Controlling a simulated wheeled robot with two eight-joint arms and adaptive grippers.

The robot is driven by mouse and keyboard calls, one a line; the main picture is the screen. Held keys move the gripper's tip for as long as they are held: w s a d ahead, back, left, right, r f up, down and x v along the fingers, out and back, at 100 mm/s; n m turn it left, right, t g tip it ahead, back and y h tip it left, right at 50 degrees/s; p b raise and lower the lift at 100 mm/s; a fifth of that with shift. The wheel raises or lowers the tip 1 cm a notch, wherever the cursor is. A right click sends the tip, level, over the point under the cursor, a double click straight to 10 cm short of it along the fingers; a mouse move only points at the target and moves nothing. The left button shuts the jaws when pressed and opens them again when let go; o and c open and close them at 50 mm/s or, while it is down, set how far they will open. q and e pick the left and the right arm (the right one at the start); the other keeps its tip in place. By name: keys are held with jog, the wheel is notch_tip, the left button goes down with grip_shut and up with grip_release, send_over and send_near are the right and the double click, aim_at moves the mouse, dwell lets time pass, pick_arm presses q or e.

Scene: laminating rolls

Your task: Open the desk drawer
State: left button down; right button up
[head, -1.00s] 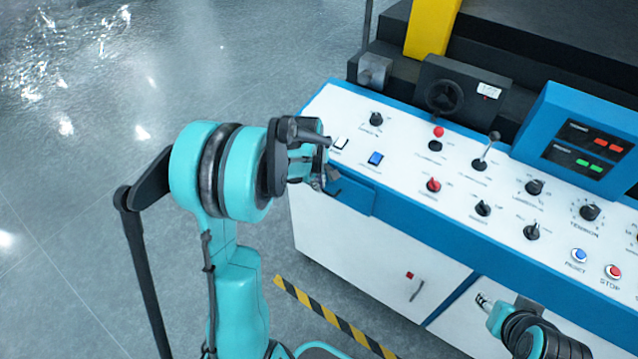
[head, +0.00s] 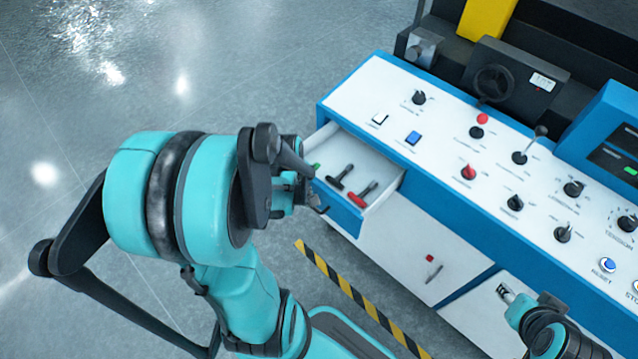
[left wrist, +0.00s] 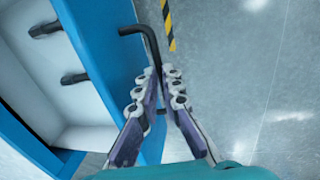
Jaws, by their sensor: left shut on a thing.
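The desk drawer (head: 338,209) is pulled out from the blue and white control desk, with its inside showing. It holds tools with black, red and green handles. Its blue front also shows in the left wrist view (left wrist: 108,50), with the black bar handle (left wrist: 140,31) on it. My left gripper (left wrist: 163,85) is shut on the drawer handle; in the head view the gripper (head: 308,192) is at the drawer front, partly hidden by its own arm. My right gripper (head: 507,293) is in front of the lower cabinet, too small to judge its jaws.
The white desk top (head: 365,85) carries several knobs, buttons and levers. Below is a white cabinet door (head: 405,250) with a small handle. A yellow and black floor stripe (head: 345,290) runs along the front. Grey floor at left is clear.

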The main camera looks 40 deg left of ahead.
pick_arm(q)
jog(key=shift+s+a, duration=0.1)
jog(key=shift+s, duration=1.2)
jog(key=c, duration=1.6)
grip_release()
jog(key=shift+c, duration=0.2)
notch_tip(320, 180, up, 12)
jog(key=s, duration=0.2)
jog(key=shift+f, duration=0.15)
jog(key=shift+a, duration=0.1)
